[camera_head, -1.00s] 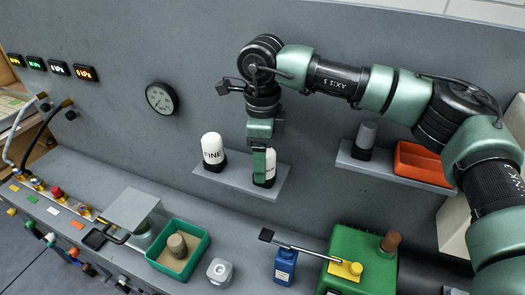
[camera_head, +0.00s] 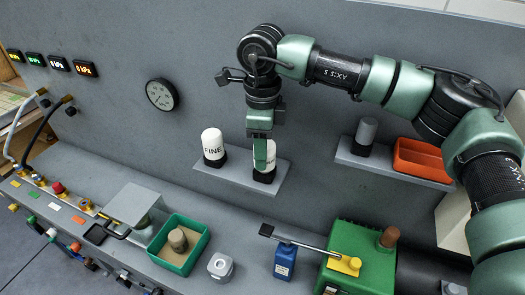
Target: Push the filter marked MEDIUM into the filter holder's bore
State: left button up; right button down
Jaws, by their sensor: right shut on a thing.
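My right gripper (camera_head: 263,163) reaches down from above to the small shelf on the back panel. It is shut on a white filter (camera_head: 271,157) with a dark base, which stands upright on that shelf. The fingers cover most of this filter, so its marking is hidden. A similar white filter marked FINE (camera_head: 213,144) stands to its left, apart from the gripper. A pale grey block with a round opening on top (camera_head: 220,266) sits on the bench below; it may be the filter holder, but I cannot tell for sure. My left gripper is out of view.
The shelf (camera_head: 233,171) juts from the panel. Right of it, another shelf carries a grey cylinder (camera_head: 366,132) and an orange bin (camera_head: 421,163). Below are a green tray (camera_head: 203,244), a blue bottle (camera_head: 285,261) and a green machine with a lever (camera_head: 372,268).

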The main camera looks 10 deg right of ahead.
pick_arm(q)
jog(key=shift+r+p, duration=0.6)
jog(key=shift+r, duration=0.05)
pick_arm(e)
jog(key=shift+r, duration=1.4)
